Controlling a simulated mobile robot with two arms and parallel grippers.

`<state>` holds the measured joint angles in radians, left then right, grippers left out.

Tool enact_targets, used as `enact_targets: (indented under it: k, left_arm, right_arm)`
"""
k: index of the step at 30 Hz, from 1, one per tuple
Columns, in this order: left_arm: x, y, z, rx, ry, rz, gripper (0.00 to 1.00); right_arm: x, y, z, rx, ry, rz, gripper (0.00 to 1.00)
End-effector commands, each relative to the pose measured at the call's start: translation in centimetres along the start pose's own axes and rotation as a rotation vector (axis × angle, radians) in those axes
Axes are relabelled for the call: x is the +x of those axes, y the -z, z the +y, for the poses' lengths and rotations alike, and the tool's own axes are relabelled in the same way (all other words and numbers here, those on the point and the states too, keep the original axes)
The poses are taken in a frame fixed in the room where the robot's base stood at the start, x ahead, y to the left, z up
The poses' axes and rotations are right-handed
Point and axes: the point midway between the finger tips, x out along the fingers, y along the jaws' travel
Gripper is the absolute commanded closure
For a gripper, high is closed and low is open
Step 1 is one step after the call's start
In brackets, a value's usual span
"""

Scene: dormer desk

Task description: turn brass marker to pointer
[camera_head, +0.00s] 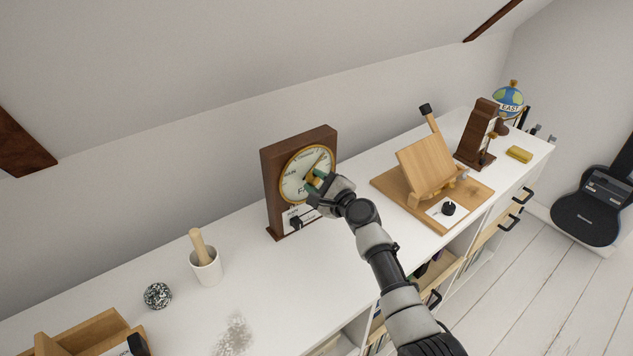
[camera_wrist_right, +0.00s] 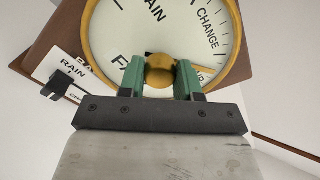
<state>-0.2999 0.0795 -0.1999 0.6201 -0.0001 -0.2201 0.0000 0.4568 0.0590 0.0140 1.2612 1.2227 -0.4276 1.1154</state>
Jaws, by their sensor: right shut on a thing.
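A wooden barometer (camera_head: 271,190) with a round, brass-rimmed dial (camera_head: 296,168) stands upright on the white desk against the wall. My right gripper (camera_head: 315,182) is at the front of the dial. In the right wrist view its two green fingertips (camera_wrist_right: 160,80) are shut on the round brass marker knob (camera_wrist_right: 159,65) at the dial's centre. The dial (camera_wrist_right: 145,22) shows RAIN and CHANGE; the gripper covers part of its lettering. In the head view a thin hand crosses the upper right of the dial, but where the marker points is unclear. My left gripper is not in view.
A small black switch on a RAIN label (camera_wrist_right: 55,85) sits below the dial. A white mortar with pestle (camera_head: 206,268) and a speckled ball (camera_head: 157,295) stand left. A wooden stand (camera_head: 426,165), a globe (camera_head: 508,100) and a yellow block (camera_head: 519,154) stand right.

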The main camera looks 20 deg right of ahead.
Motion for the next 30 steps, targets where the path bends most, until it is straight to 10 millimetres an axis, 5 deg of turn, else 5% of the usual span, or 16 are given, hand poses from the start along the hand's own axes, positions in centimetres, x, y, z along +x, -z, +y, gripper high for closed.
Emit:
enact_targets:
  k: [1,2,7,17,30]
  left_arm:
    - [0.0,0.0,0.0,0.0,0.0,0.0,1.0]
    - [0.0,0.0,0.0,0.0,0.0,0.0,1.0]
    - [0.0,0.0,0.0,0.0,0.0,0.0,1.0]
    - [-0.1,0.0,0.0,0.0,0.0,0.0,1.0]
    - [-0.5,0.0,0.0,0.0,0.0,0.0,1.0]
  right_arm:
    - [0.0,0.1,0.1,0.0,-0.002,0.002,1.0]
    - [0.0,0.1,0.1,0.0,-0.002,0.002,0.65]
    - [0.0,0.1,0.1,-0.001,-0.002,0.001,0.41]
    - [-0.4,0.0,0.0,-0.002,0.0,0.0,0.41]
    - [-8.1,0.1,0.1,-0.002,-0.002,0.002,0.41]
